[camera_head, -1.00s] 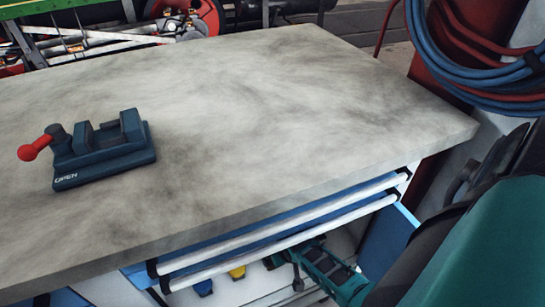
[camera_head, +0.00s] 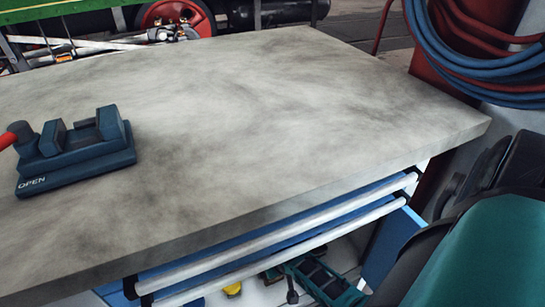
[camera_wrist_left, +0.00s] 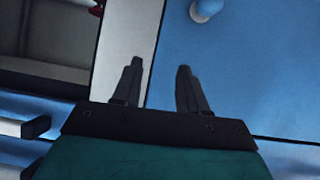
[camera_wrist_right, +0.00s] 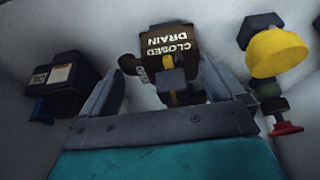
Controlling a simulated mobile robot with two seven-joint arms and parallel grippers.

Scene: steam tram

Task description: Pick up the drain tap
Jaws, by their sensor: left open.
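The drain tap (camera_wrist_right: 172,75) shows in the right wrist view, with a dark brown body marked "CLOSED DRAIN" and a small ochre and grey-blue part in front. My right gripper (camera_wrist_right: 162,68) is open, with one finger on each side of the tap. I cannot tell whether either finger touches it. In the head view dark and teal parts that look like my right gripper (camera_head: 318,284) reach low under the bench's drawers. My left gripper (camera_wrist_left: 159,66) is open and empty in front of blue and white panels in the left wrist view. It is out of the head view.
A yellow knob (camera_wrist_right: 277,53), a red handwheel (camera_wrist_right: 286,129) and a dark labelled box (camera_wrist_right: 66,82) stand close around my right fingers.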

